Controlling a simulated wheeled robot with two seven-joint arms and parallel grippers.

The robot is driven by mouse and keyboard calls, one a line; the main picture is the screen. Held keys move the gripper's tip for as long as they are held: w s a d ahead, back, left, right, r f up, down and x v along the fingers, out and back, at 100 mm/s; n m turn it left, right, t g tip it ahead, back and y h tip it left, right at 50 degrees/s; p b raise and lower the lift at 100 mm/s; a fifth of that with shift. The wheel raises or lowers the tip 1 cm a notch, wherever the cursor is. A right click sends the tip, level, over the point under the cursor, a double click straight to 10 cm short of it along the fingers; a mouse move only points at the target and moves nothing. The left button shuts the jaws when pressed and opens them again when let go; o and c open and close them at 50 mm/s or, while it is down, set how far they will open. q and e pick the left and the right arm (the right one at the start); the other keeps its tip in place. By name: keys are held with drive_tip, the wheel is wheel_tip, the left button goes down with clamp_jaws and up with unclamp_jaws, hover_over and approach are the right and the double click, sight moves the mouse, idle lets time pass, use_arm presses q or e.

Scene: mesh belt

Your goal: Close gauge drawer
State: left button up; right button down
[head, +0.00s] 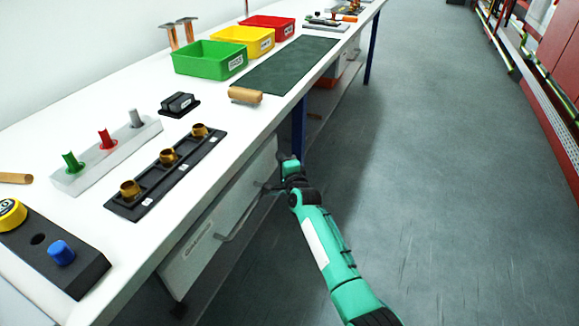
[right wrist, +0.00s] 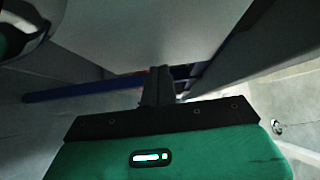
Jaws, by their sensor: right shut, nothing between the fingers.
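The gauge drawer (head: 198,242) is a light grey front under the near part of the white bench, with a label and a dark bar handle (head: 240,222). How far it stands out from the bench is hard to tell. My right gripper (head: 266,187) is at the drawer's far end, close to its front and beyond the handle. Whether it touches is unclear. In the right wrist view its dark fingers (right wrist: 158,85) are together and empty, below a pale grey panel (right wrist: 150,35). My left gripper is out of view.
On the bench (head: 100,225) are a black rack with brass rings (head: 168,157), a block with coloured pegs (head: 107,140), and green (head: 208,58), yellow (head: 250,40) and red (head: 272,26) bins. A blue leg (head: 299,128) stands beyond the gripper. The floor (head: 430,170) at right is clear.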

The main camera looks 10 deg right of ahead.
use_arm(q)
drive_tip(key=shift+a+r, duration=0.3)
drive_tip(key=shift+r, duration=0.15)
use_arm(e)
drive_tip(key=shift+w+a+r, duration=0.15)
drive_tip(key=shift+w+a, duration=0.35)
drive_tip(key=shift+a, duration=0.3)
drive_tip(key=shift+a+r, duration=0.1)
drive_tip(key=shift+r, duration=0.05)
